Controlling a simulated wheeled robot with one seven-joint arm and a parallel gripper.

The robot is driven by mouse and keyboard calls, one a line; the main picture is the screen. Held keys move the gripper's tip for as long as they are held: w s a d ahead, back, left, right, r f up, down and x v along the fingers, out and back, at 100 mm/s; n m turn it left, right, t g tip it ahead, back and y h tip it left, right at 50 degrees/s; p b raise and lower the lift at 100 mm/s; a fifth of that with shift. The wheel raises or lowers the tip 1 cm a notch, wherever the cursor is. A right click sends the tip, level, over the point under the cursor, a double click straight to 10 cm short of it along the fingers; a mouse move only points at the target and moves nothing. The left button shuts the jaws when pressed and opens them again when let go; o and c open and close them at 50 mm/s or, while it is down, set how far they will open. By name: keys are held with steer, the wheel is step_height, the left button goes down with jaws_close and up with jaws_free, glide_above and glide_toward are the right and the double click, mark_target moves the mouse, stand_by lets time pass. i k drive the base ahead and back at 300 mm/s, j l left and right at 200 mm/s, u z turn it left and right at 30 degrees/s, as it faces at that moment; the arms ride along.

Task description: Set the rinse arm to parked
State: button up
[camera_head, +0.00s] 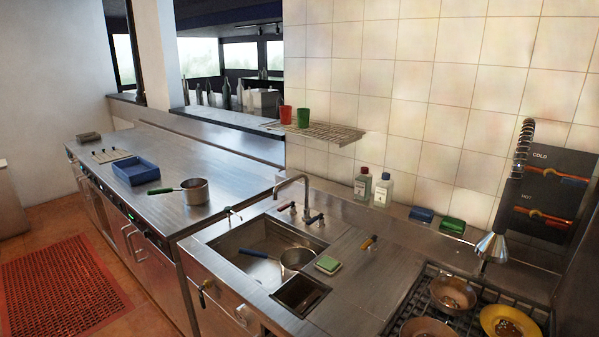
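What looks like the rinse arm (517,175) is at the right in the head view. It has a dark coiled upper part, a black sleeve and a flared metal spray head (492,247). It hangs tilted in front of the tiled wall, with the spray head low over the rack side of the counter. Behind it is a dark panel (562,153) marked COLD and HOT, with an orange-handled valve at each label. I cannot make out a parked mark or holder. My gripper is not in view.
A sink (240,262) with a curved faucet (305,190) holds a blue-handled pan. Bowls sit in a rack (410,312) below the spray head. Bottles (382,190) and blue and green sponges stand along the wall. A red mat (60,290) lies on the floor.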

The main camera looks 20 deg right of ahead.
mark_target(493, 248)
steer(key=z, duration=1.7)
